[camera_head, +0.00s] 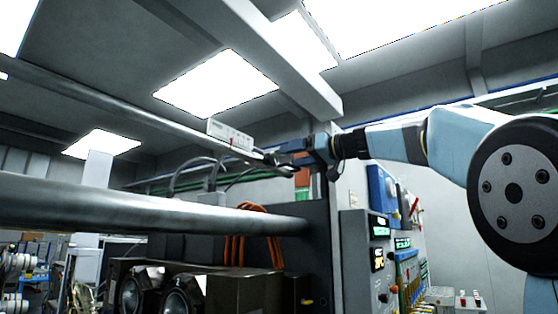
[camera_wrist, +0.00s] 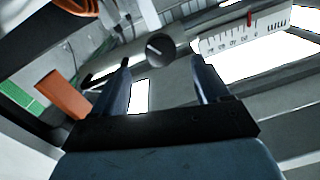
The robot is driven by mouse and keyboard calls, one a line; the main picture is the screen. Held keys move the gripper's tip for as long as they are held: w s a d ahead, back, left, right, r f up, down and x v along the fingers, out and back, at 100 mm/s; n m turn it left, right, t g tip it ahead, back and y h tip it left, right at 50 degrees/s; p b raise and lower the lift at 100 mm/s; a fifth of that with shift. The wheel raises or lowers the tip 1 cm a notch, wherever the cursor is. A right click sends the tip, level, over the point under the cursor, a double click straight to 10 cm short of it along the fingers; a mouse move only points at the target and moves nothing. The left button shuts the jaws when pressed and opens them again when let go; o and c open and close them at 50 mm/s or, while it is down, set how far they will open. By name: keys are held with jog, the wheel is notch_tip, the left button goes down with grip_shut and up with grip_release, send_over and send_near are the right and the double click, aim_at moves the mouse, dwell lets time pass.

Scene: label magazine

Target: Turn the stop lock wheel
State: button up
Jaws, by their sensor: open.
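A round dark grey knob with a pale line across its face, which looks like the stop lock wheel (camera_wrist: 160,48), shows in the wrist view just beyond my fingertips. My gripper (camera_wrist: 161,63) is open, with one finger to each side below the wheel in the picture and nothing between them. Whether the fingers reach around the wheel cannot be told. In the head view my gripper (camera_head: 277,159) is at the right end of the long rail; the wheel cannot be made out there.
A white scale plate (camera_wrist: 242,37) with a red pointer is right of the wheel; it also shows in the head view (camera_head: 230,134). A thick grey pipe (camera_head: 150,208) crosses below. Orange hoses (camera_head: 250,235), a dark cabinet (camera_head: 318,260) and a control panel (camera_head: 380,258) stand close by.

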aim_at(275, 160)
jog(key=shift+x, duration=3)
jog(key=shift+c, duration=0.2)
jog(key=c, duration=1)
jog(key=shift+m, duration=0.7)
jog(key=o, duration=1)
jog(key=shift+o, duration=0.2)
jog(key=v, duration=1.3)
jog(key=shift+s+d, duration=0.25)
jog(key=shift+d, duration=0.1)
jog(key=shift+f, duration=0.2)
